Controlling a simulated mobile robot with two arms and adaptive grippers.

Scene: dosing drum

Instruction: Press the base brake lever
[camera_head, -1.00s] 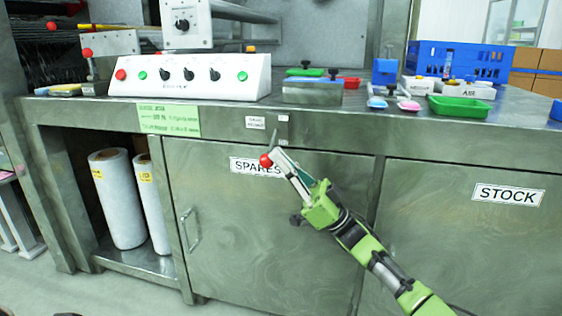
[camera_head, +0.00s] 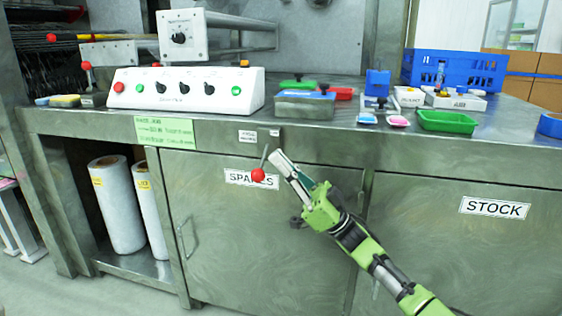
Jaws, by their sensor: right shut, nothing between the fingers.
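A lever with a red ball knob (camera_head: 258,175) hangs at the front of the steel workbench, below two small white labels, the larger label (camera_head: 247,136) being too small to read. Its thin stem runs up from the ball toward the bench edge. The ball covers part of the SPARES sign (camera_head: 250,179). My right gripper (camera_head: 279,160) is shut and empty. Its fingertips are just right of the stem, a little above the ball. I cannot tell whether they touch the lever. My left gripper is not in view.
The bench top (camera_head: 360,140) carries a white control box (camera_head: 185,90), a green tray (camera_head: 447,122) and a blue crate (camera_head: 455,70). Below are cabinet doors with a STOCK sign (camera_head: 495,208) and, left, white rolls (camera_head: 117,205) in an open bay.

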